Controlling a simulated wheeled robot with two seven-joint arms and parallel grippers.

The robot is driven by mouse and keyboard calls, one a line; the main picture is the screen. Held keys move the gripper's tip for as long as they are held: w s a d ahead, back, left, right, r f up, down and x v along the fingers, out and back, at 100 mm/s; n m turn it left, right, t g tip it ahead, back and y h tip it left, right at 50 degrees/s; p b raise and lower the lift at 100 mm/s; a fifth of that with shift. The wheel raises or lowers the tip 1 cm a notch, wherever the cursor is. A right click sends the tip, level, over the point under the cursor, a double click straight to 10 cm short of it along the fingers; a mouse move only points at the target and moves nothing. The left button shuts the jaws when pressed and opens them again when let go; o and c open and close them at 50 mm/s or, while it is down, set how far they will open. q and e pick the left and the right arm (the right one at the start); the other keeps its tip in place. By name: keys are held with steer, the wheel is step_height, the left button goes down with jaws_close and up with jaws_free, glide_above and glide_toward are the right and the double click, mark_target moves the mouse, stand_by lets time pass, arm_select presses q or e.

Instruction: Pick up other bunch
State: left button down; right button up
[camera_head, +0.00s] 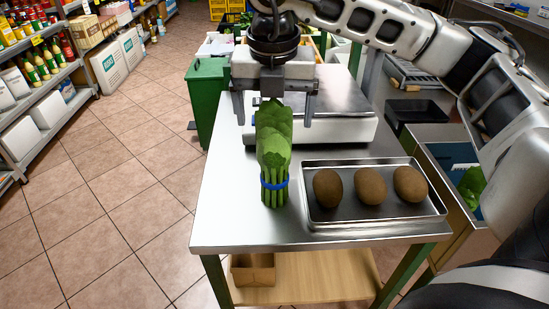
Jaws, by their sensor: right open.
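A green bunch (273,155) with a blue band (274,184) around its stems is on the metal table (225,190), stems toward the front edge. I cannot tell whether it lies flat or stands. My right gripper (274,108) is open above the top end of this bunch, with one finger on each side. Contact between the fingers and the bunch is not clear. Another leafy green item (471,186) shows partly inside a box (432,134) at the right; my right arm hides part of that area. My left gripper is not in view.
A metal tray (340,221) with three brown, round items (370,186) is just right of the bunch. A scale (345,98) stands behind the gripper. A green bin (208,100) is at the table's left. Shelves line the far left; the tiled floor between is clear.

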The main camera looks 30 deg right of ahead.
steer(key=f, duration=0.3)
steer(key=shift+w+d+f, duration=0.15)
steer(key=shift+d+f, duration=0.05)
steer(key=c, duration=1.7)
steer(key=shift+o, duration=0.2)
steer(key=shift+r, duration=0.1)
steer(key=shift+r, duration=0.15)
